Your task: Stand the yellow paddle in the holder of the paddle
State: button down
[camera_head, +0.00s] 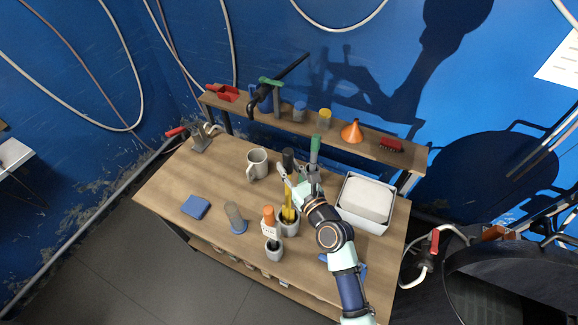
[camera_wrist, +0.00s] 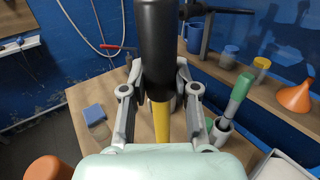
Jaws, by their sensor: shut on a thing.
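The yellow paddle has a black handle (camera_head: 288,158) and a yellow shaft (camera_head: 287,204). In the wrist view the black handle (camera_wrist: 157,45) stands between my fingers, with the yellow shaft (camera_wrist: 161,122) below it. My gripper (camera_head: 288,181) is shut on the paddle, which looks close to upright. A grey cup-shaped holder (camera_head: 290,228) stands on the table under the yellow part. The shaft's lower part overlaps the holder's mouth in the head view; I cannot tell how deep it sits. The wrist view hides the paddle's lower end.
An orange-handled tool (camera_head: 268,216) stands in a grey cup close by on the left. A green-handled tool (camera_head: 315,148) stands behind right. A white box (camera_head: 385,222) is right, a mug (camera_head: 257,163) behind left. A blue pad (camera_head: 195,207) lies left. The back shelf (camera_head: 285,122) holds several items.

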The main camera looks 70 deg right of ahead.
jog(key=shift+f+b, duration=0.75)
jog(key=shift+f, duration=0.45)
jog(key=c, duration=0.9)
grip_release()
jog(key=shift+o, duration=0.5)
jog(key=shift+f, duration=0.1)
jog(key=v, duration=1.2)
jog(key=shift+d, duration=0.1)
